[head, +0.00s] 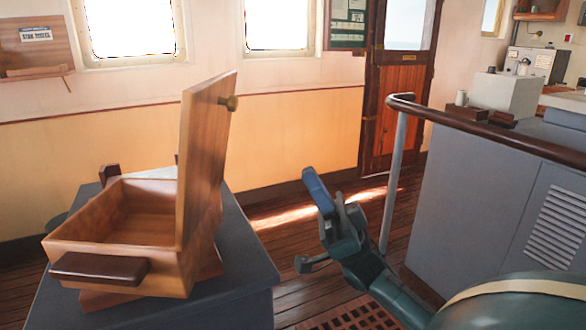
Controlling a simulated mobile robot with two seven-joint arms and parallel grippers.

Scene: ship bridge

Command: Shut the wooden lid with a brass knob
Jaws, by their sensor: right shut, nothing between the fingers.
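The wooden lid (203,150) stands open, roughly upright, along the right side of a wooden box (160,262). Its brass knob (229,103) is near the top of the lid, on the face toward the right. The box is open at the top and its visible interior looks empty. A dark wooden handle (98,268) is on its front. My right gripper (322,192) is shut and empty. It is to the right of the lid, apart from it, over the floor in the picture. My left gripper is out of view.
The box rests on a dark grey stand (235,270). A grey console (475,200) with a brown handrail (480,125) is on the right, close to my right arm. Wooden floor (290,235) shows between stand and console. A wooden door (398,100) is at the back.

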